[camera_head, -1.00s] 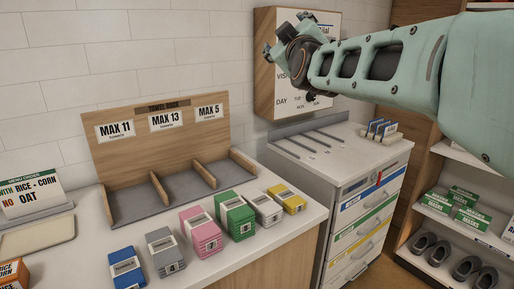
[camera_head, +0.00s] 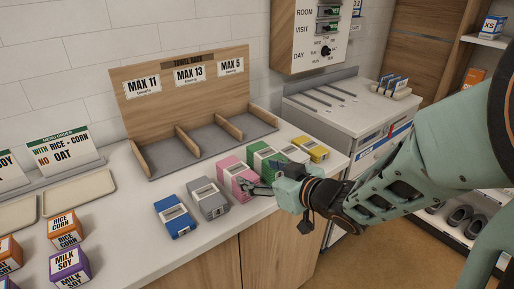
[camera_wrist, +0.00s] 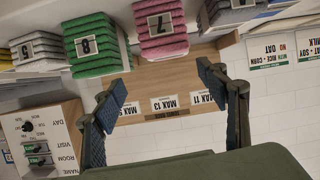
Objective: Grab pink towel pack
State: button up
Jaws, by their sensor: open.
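The pink towel pack (camera_head: 234,172) stands on the counter in the row of packs, between the grey and green packs. In the wrist view the pink pack (camera_wrist: 160,22) shows upside down at the top centre, with a white label reading 7. My gripper (camera_head: 256,187) is at the near right side of the pink pack and hides part of its front. In the wrist view my gripper (camera_wrist: 163,92) has its two fingers wide apart with nothing between them. The pink pack lies beyond the fingertips, roughly in line with the gap. I cannot tell whether a finger touches it.
The green pack (camera_head: 262,158) is close on the right; the grey pack (camera_head: 207,198) is on the left. Blue (camera_head: 174,216) and yellow (camera_head: 312,150) packs stand farther out. A wooden towel rack (camera_head: 180,95) with three empty bays stands behind. Food boxes (camera_head: 65,230) are at left.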

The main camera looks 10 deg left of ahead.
aim_at(237, 173)
jog(key=shift+s+a+f, duration=0.4)
jog(key=shift+s+f, duration=0.35)
jog(key=shift+s, duration=0.05)
jog(key=shift+g, duration=0.4)
jog(key=b+x, duration=0.1)
jog(key=x, duration=0.3)
jog(key=shift+w+x, duration=0.15)
jog(key=shift+x, duration=1.4)
jog(key=shift+w+x, duration=0.15)
jog(key=shift+x, duration=1.4)
jog(key=shift+d+r, duration=0.1)
jog(key=shift+d, duration=0.05)
jog(key=c, duration=1.4)
